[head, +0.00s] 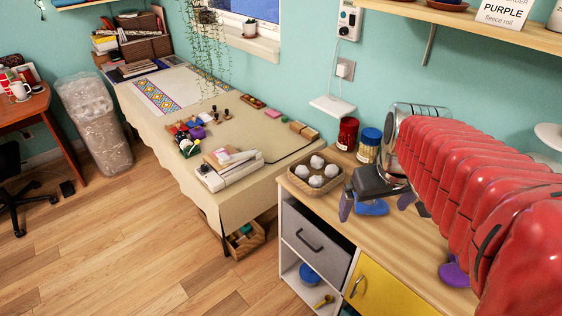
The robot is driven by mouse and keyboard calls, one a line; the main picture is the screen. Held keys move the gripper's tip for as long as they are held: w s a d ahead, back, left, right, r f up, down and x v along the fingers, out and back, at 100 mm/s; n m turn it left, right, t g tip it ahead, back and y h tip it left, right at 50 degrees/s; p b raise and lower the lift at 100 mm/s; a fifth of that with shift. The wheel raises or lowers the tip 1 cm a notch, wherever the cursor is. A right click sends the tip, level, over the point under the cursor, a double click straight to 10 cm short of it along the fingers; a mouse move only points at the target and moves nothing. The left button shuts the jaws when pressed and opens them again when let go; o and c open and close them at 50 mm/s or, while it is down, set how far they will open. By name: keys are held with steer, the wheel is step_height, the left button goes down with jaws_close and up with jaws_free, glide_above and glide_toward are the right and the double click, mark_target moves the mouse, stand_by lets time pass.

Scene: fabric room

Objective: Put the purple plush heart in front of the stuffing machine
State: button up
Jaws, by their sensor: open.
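A purple object (454,274), which looks like the plush heart, lies on the wooden counter (400,240) at the right. My red arm hides part of it, so its full shape does not show. My gripper (384,212) is open and points down over the counter, left of and beyond the purple object. A flat blue item (372,208) shows between and below its fingers; I cannot tell whether they touch it. I cannot make out a stuffing machine in this view.
A basket of white balls (317,172) stands left of my gripper, with a red jar (347,133) and a blue-lidded jar (369,146) behind. A cloth-covered table (150,120) holds craft items. A clear bag of stuffing (97,125) stands on open floor.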

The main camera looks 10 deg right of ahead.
steer(key=s+a+t, duration=0.1)
steer(key=s+a, duration=0.1)
steer(key=a, duration=0.5)
steer(key=s+a+r+n+t+y, duration=0.1)
steer(key=s+a, duration=0.1)
steer(key=a, duration=0.6)
steer(key=shift+s+r+t, duration=0.25)
steer(key=shift+t, duration=0.05)
